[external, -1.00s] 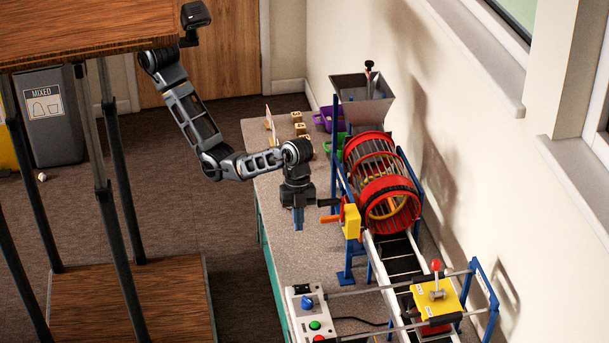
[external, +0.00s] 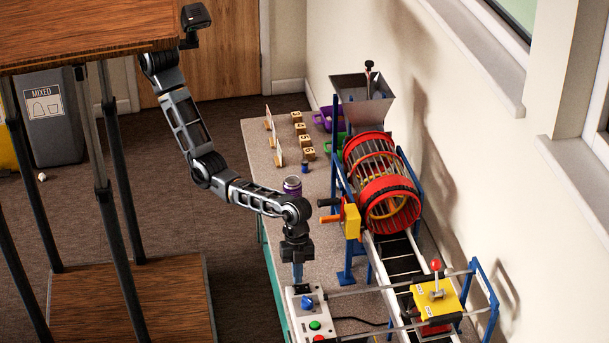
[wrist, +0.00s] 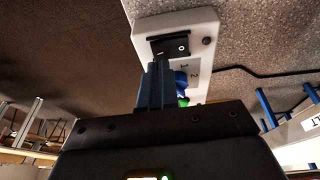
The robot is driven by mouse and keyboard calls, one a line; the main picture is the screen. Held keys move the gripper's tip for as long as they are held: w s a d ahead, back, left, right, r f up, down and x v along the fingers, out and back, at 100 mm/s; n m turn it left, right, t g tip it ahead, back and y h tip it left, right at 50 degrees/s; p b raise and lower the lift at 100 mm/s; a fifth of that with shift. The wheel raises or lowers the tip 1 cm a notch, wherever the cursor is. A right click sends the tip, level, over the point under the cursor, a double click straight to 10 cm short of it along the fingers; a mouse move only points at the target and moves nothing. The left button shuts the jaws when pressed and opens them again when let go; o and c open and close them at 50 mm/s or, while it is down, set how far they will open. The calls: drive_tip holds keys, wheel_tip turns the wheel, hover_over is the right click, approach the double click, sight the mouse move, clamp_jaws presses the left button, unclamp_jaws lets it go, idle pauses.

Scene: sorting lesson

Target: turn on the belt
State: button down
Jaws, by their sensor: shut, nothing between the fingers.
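The control box (external: 309,318) is a pale panel at the near end of the bench, with a blue knob (external: 307,302), a green button (external: 315,325) and a red button (external: 319,338). In the wrist view the box (wrist: 203,25) also shows a black rocker switch (wrist: 169,46) marked with a line and a circle. My gripper (external: 298,278) is shut and empty, pointing down at the box's far end. In the wrist view its blue fingers (wrist: 156,88) are close to the rocker; I cannot tell if they touch it. The belt (external: 402,256) runs below the red drum.
The red drum (external: 388,203) with a crank and yellow block stands right of my arm. A yellow plate with a red-topped lever (external: 437,292) sits over the belt. A purple can (external: 292,186) and several wooden blocks (external: 305,141) stand farther back. A black cable (wrist: 262,73) leaves the box.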

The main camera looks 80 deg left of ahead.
drive_tip(key=shift+s+f, duration=0.1)
drive_tip(key=shift+f, duration=0.6)
drive_tip(key=shift+s+f+t+p, duration=0.2)
drive_tip(key=shift+f+t+p, duration=0.2)
drive_tip(key=shift+t, duration=0.1)
drive_tip(key=shift+w, duration=0.1)
drive_tip(key=shift+w+r, duration=0.25)
drive_tip(key=shift+w, duration=0.5)
drive_tip(key=shift+r, duration=0.1)
